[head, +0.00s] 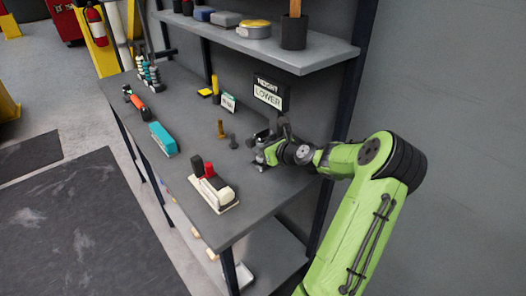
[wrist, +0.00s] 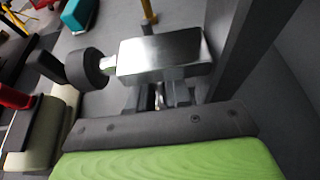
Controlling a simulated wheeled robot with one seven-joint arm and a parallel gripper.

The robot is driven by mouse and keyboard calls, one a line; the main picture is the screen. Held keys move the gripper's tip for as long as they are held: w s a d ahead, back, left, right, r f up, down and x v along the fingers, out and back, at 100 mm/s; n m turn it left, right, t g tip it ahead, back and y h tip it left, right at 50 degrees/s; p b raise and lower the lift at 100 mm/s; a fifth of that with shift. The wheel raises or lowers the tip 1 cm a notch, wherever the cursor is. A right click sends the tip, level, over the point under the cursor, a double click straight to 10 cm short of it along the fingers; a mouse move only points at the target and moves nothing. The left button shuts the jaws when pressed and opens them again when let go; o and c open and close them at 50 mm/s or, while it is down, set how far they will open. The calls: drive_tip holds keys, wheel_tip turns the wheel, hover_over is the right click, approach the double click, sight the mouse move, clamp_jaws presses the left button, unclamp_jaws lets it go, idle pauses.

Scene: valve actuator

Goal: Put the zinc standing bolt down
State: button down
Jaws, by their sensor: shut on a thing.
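My gripper (head: 259,155) is low over the right part of the grey workbench (head: 192,137), its arm coming from the right. In the wrist view its dark fingers (wrist: 163,93) are close together around a narrow bright metal piece, which I take for the zinc standing bolt (wrist: 160,97); most of it is hidden. Whether it touches the bench cannot be told. A brass bolt (head: 221,130) and a dark bolt (head: 233,143) stand on the bench to the left of my gripper.
A silver block (wrist: 160,55) with a dark round knob (wrist: 86,68) is just beyond my fingers. A sign reading LOWER (head: 268,97) is behind. A beige and red device (head: 213,190) and a teal box (head: 162,139) stand to the left. Bare bench lies between them.

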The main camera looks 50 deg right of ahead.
drive_tip(key=shift+s+f, duration=0.1)
drive_tip(key=shift+f, duration=0.35)
drive_tip(key=shift+s+r, duration=0.15)
drive_tip(key=shift+r, duration=0.05)
drive_tip(key=shift+f, duration=0.1)
drive_tip(key=c, duration=1)
unclamp_jaws()
